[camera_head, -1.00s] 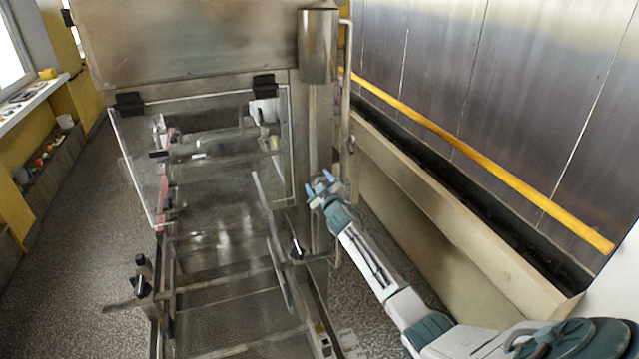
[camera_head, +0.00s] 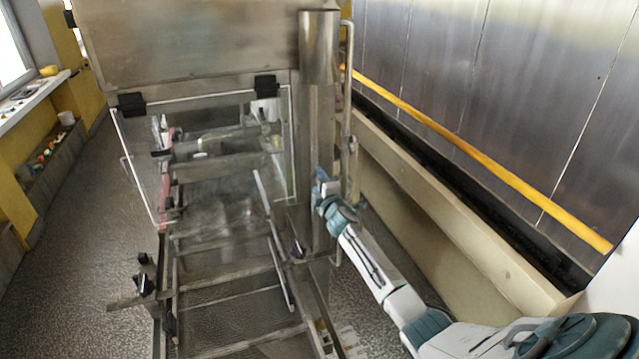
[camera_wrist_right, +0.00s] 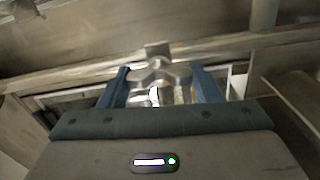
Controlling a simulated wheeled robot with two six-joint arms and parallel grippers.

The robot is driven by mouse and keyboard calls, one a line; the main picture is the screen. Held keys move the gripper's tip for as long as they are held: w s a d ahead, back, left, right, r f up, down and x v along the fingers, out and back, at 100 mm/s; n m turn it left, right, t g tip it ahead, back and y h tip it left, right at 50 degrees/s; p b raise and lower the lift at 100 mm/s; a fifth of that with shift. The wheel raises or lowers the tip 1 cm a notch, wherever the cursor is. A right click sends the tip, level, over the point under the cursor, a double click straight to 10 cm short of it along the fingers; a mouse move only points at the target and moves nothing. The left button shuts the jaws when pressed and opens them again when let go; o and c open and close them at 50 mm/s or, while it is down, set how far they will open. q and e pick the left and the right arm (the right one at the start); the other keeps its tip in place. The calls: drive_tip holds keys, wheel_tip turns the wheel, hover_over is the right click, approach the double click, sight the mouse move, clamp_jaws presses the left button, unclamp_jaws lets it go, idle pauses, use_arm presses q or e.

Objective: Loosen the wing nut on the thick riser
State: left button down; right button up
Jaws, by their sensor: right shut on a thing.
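My right gripper (camera_head: 321,180) is at the right side of the machine, against a thick upright pipe (camera_head: 319,135) below a steel cylinder. In the right wrist view, the blue fingers of this gripper (camera_wrist_right: 160,86) stand on both sides of a shiny metal wing nut (camera_wrist_right: 158,73) and are shut on it. A small block rises behind the nut's middle. In the head view the nut is hidden by the fingers. My left gripper is not in view.
A thinner pipe (camera_head: 347,90) runs beside the thick one. A long beige trough (camera_head: 450,220) and a yellow rail (camera_head: 480,151) lie to the right. Speckled floor shows at the left.

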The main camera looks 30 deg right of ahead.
drive_tip(key=shift+f+n, duration=0.1)
drive_tip(key=shift+n, duration=0.5)
drive_tip(key=o, duration=1)
drive_tip(key=shift+s, duration=0.1)
drive_tip(key=shift+s+a, duration=0.1)
drive_tip(key=shift+s, duration=0.15)
drive_tip(key=b+v, duration=0.1)
drive_tip(key=v, duration=0.9)
drive_tip(key=shift+a, duration=0.1)
